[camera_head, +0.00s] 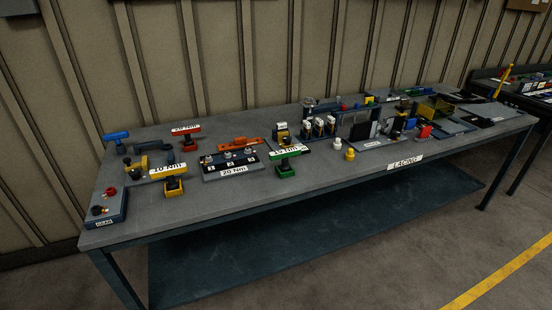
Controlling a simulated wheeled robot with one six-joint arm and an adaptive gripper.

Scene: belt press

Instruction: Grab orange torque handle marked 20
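An orange handle-like piece (238,144) lies low on the grey table behind a black block (245,160). The black block has several numbered positions and a front label that reads 20 Nm. I cannot read any mark on the orange piece itself. A red T-handle (181,131) stands to its left; its label is too small to read surely. A yellow T-handle (174,182) is marked 10 Nm and a green T-handle (286,160) seems marked 15 Nm. A blue T-handle (116,135) is at the left. My gripper is not in view.
The long table (200,215) has a bare front edge. A blue-grey box (106,208) with knobs stands at its left front corner. White and yellow small pieces (350,154) and several fixtures fill the middle and right. A ribbed wall is behind; the floor in front is clear.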

